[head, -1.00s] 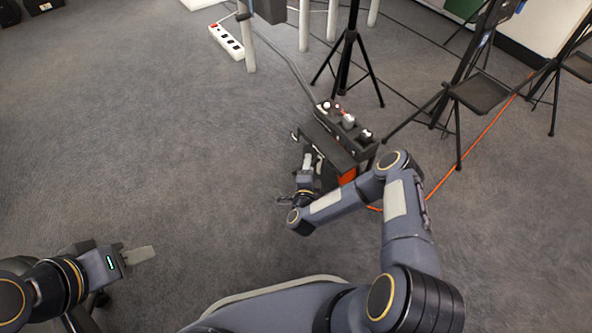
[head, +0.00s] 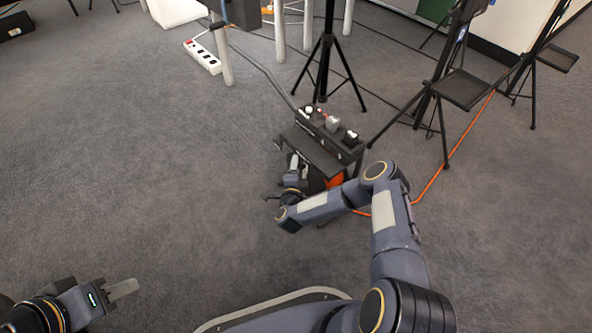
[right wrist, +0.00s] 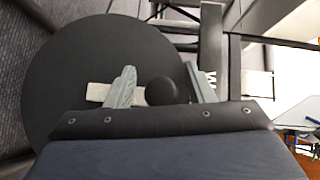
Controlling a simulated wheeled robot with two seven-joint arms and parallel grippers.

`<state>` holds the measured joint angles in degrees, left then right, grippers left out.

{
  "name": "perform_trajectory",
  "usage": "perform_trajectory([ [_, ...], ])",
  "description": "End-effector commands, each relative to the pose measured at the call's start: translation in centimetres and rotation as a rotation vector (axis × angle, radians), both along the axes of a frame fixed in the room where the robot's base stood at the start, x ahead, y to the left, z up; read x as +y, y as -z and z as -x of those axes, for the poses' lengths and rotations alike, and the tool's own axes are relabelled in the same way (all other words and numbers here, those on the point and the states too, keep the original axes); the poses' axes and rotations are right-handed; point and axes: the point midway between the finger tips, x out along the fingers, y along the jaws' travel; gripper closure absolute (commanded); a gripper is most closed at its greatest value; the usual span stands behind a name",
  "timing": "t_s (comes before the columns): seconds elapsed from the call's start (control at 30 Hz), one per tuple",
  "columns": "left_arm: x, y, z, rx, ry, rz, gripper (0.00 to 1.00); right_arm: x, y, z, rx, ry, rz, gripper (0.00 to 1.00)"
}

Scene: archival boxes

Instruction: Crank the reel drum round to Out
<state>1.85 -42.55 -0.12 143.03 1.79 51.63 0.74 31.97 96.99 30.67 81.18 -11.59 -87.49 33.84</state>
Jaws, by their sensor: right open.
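The reel unit (head: 318,158) is a dark box on the floor at the centre of the head view, with an orange part (head: 336,180) low on its side. In the right wrist view the reel's black disc (right wrist: 65,80) fills the left, with a pale crank bar (right wrist: 100,92) and a dark round knob (right wrist: 161,91). My right gripper (right wrist: 160,82) is open, its fingers apart on either side of the knob; contact is unclear. It also shows in the head view beside the reel. My left gripper (head: 122,289) is low at the left, away from the reel; its jaw gap is unclear. No Out mark is readable.
Small items stand in a black tray (head: 335,138) on the unit. A black tripod (head: 326,65) stands behind, other stands (head: 465,90) at the right. An orange cable (head: 455,150) runs on the floor; a power strip (head: 203,57) lies back left. Floor at left is clear.

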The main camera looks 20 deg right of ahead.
Motion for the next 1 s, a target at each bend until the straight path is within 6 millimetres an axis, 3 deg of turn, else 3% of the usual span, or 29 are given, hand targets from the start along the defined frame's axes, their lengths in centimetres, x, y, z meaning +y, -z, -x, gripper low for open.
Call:
perform_trajectory([
  [0.17, 0.0, 0.0, 0.0, 0.0, 0.0, 0.0, 0.64, 0.0, -0.1, 0.0, 0.0, 0.0, 0.0, 0.53],
  [0.53, 0.0, 0.0, 0.0, 0.0, 0.0, 0.0, 0.64, 0.0, 0.0, 0.0, 0.0, 0.0, 0.0, 1.0],
  [1.0, 0.0, -1.0, 0.0, 0.0, 0.0, 0.0, 0.64, 0.3, -0.3, -0.5, 0.069, -0.001, 0.026, 1.0],
])
